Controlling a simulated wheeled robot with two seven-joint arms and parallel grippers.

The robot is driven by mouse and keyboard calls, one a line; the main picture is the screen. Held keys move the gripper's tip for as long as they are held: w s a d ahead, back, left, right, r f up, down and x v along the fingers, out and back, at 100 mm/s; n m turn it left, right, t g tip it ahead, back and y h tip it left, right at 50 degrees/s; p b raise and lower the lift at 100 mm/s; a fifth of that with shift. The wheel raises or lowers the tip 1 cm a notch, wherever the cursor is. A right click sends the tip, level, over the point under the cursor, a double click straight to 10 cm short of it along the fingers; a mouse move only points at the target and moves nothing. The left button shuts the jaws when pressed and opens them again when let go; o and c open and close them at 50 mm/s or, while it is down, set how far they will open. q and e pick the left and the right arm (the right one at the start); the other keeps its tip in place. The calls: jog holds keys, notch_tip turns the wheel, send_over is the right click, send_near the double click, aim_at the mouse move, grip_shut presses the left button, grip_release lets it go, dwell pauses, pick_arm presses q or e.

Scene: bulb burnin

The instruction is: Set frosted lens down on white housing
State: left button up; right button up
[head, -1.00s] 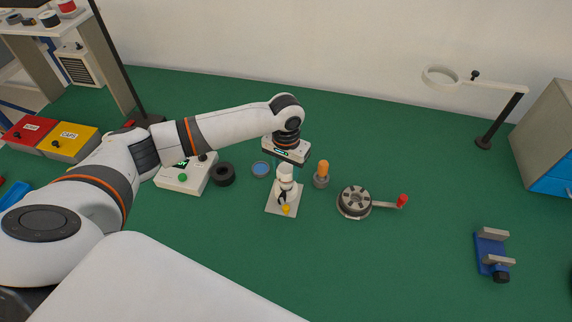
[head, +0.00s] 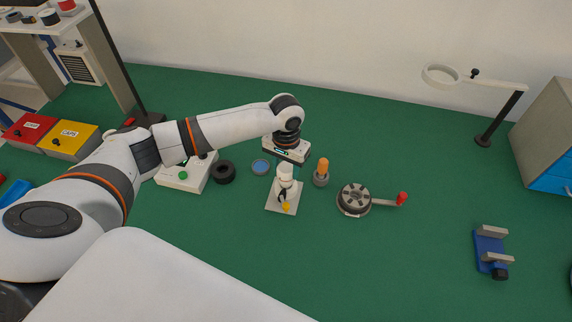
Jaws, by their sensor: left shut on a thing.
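The frosted lens (head: 285,170) is a small pale cap at the top of a white stack on a light square plate (head: 273,207). The white housing (head: 285,183) is the part of the stack just below it, standing upright, with a black piece and a yellow piece at its front. My left gripper (head: 286,165) points down from above and is shut on the lens. Its fingers are small and partly hidden. The lens looks in line with the housing; I cannot tell whether they touch. My right gripper is not in view.
Near the stack are a blue-topped round dish (head: 261,167), a black ring (head: 223,172), an orange-topped post (head: 322,172) and a grey round device with a red-knobbed crank (head: 354,201). A blue clamp (head: 490,250) lies at right. The green front middle is clear.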

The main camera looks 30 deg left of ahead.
aim_at(286, 167)
pick_arm(q)
jog(key=shift+f, duration=0.35)
dwell(0.3)
jog(key=o, duration=1)
notch_tip(286, 167, up, 12)
jog(key=b, duration=0.1)
